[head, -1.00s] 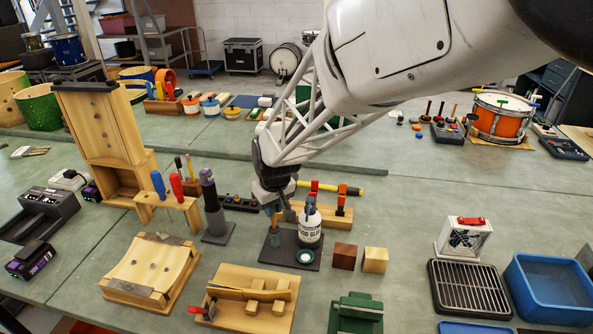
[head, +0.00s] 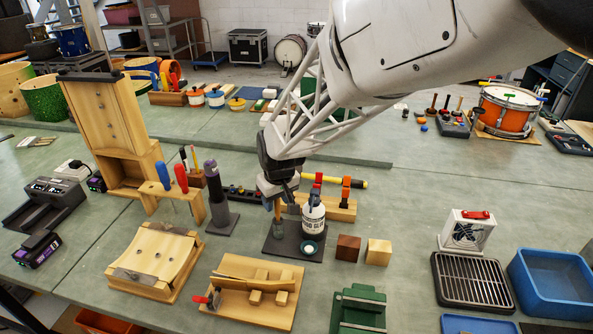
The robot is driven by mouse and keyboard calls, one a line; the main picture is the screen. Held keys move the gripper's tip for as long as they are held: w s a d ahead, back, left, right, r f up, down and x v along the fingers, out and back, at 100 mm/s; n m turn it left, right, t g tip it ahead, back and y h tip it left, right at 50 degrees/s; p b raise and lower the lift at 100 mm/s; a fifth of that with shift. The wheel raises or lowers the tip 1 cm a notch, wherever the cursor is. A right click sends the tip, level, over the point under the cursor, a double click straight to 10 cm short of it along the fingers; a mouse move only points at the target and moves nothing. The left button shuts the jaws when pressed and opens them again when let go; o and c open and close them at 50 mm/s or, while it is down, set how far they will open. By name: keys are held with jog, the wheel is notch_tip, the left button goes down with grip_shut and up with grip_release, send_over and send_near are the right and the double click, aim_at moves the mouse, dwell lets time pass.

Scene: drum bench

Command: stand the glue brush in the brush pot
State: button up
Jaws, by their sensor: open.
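The glue brush (head: 277,211) shows as a short wooden handle, upright, directly below my gripper (head: 277,196). Its lower end meets a small grey pot, the brush pot (head: 278,232), and its bristles are hidden. The pot stands on a dark base plate (head: 275,249), left of the white glue bottle (head: 313,218). My gripper points down with its jaws open around or just above the top of the handle. The jaws are small and dark here, so I cannot tell whether they touch the handle.
A small round dish (head: 309,248) lies in front of the bottle. Two wooden blocks (head: 348,247) stand to the right. A clamp rack (head: 335,205) is close behind. A dark upright tool (head: 217,190) stands to the left. A wooden jig (head: 254,290) lies in front.

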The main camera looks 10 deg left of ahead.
notch_tip(320, 180, up, 8)
jog(key=s+d, duration=0.1)
jog(key=shift+f, duration=0.2)
dwell(0.3)
dwell(0.7)
jog(key=s+d+r+m, duration=0.2)
jog(key=s+d+r, duration=0.2)
jog(key=d, duration=0.6)
jog(key=s+d+r+m, duration=0.2)
jog(key=s+d+r, duration=0.15)
jog(key=d, duration=0.75)
jog(key=s+d+m+t+h, duration=0.1)
jog(key=s+d+m, duration=0.4)
jog(key=s+d, duration=1)
jog(key=s, duration=0.2)
jog(key=shift+s, duration=0.3)
